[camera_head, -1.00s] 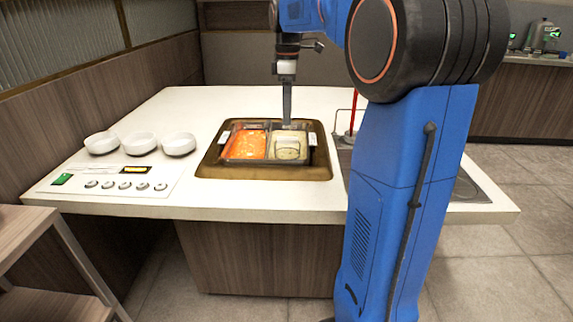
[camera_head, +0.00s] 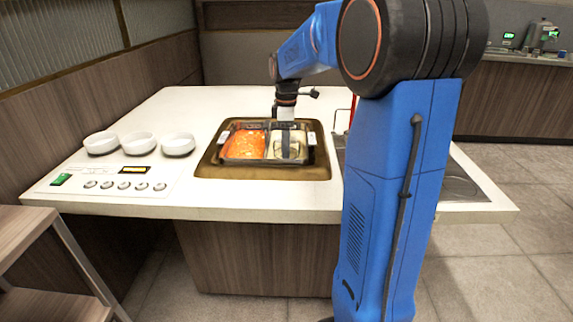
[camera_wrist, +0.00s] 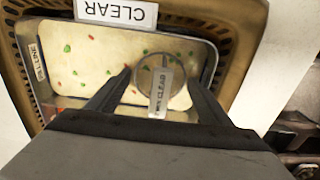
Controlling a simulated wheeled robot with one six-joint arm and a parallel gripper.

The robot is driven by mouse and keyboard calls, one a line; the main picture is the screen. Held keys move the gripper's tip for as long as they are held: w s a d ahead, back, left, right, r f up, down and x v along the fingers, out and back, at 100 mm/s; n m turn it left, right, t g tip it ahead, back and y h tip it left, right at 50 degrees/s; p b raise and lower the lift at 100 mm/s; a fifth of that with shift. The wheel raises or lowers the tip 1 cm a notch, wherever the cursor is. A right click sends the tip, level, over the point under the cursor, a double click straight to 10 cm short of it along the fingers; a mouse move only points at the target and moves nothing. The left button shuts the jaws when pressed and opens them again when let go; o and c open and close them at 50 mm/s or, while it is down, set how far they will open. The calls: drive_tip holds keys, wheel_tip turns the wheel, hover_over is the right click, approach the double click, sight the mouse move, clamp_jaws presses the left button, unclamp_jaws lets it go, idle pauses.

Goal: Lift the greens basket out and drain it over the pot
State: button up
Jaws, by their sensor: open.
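A divided metal pot sits in the counter. Its left compartment holds orange soup (camera_head: 243,146) and its right one holds pale broth (camera_head: 276,152). In the wrist view the pale broth (camera_wrist: 85,60) has green and red bits in it. My gripper (camera_wrist: 160,72) is open, one finger on each side of this upright piece. In the head view my gripper (camera_head: 285,152) reaches down into the right compartment. Contact cannot be told.
White bowls (camera_head: 138,145) stand on the left of the counter (camera_head: 215,100), behind a panel of knobs (camera_head: 125,185). A brown surround (camera_head: 262,172) frames the pot. Something red and a metal sink area lie to the right, partly behind my arm.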

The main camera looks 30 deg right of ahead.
drive_tip(key=shift+f, duration=1.25)
drive_tip(key=shift+c, duration=0.5)
drive_tip(key=c, duration=0.9)
drive_tip(key=shift+r, duration=0.1)
wheel_tip(320, 180, up, 10)
drive_tip(key=shift+f, duration=0.1)
